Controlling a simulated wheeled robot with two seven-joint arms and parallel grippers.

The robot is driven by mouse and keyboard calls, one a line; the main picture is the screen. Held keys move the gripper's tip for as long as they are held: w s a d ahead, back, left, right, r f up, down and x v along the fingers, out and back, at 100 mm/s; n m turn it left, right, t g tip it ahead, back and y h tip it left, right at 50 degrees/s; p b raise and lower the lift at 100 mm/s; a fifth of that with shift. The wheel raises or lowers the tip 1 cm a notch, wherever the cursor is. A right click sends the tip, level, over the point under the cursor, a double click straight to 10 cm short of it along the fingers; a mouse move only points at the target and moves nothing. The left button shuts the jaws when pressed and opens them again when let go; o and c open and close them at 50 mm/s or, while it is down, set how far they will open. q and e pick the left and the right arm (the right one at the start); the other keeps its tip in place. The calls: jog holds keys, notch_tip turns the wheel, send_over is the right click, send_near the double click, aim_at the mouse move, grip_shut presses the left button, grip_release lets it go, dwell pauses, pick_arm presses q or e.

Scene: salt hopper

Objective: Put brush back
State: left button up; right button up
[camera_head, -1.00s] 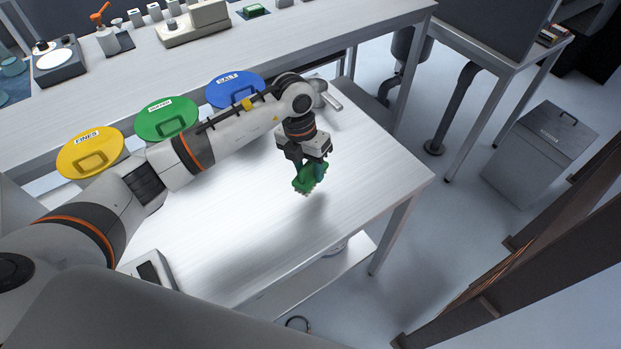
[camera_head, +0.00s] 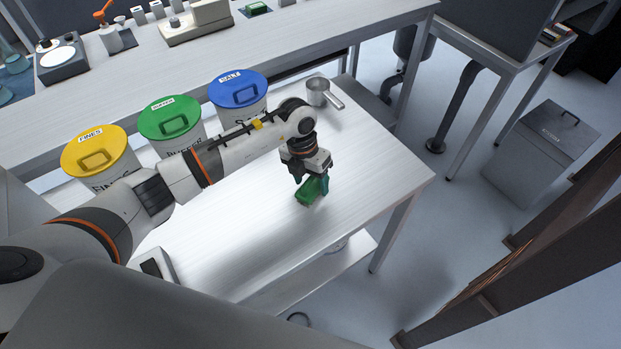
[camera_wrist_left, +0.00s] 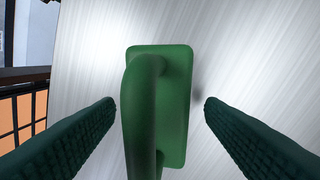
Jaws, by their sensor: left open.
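The green brush (camera_head: 307,194) lies on the white table (camera_head: 260,240), near its right part. The bristles are hidden underneath. My right gripper is not in view.
Bins with yellow (camera_head: 94,151), green (camera_head: 170,117) and blue (camera_head: 238,88) lids stand along the table's back edge. A metal scoop (camera_head: 318,92) lies at the back right. A shelf bench (camera_head: 330,42) with instruments runs behind.

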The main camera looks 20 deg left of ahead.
pick_arm(q)
notch_tip(320, 180, up, 12)
jog(key=a+b, duration=0.2)
jog(key=shift+w, duration=0.25)
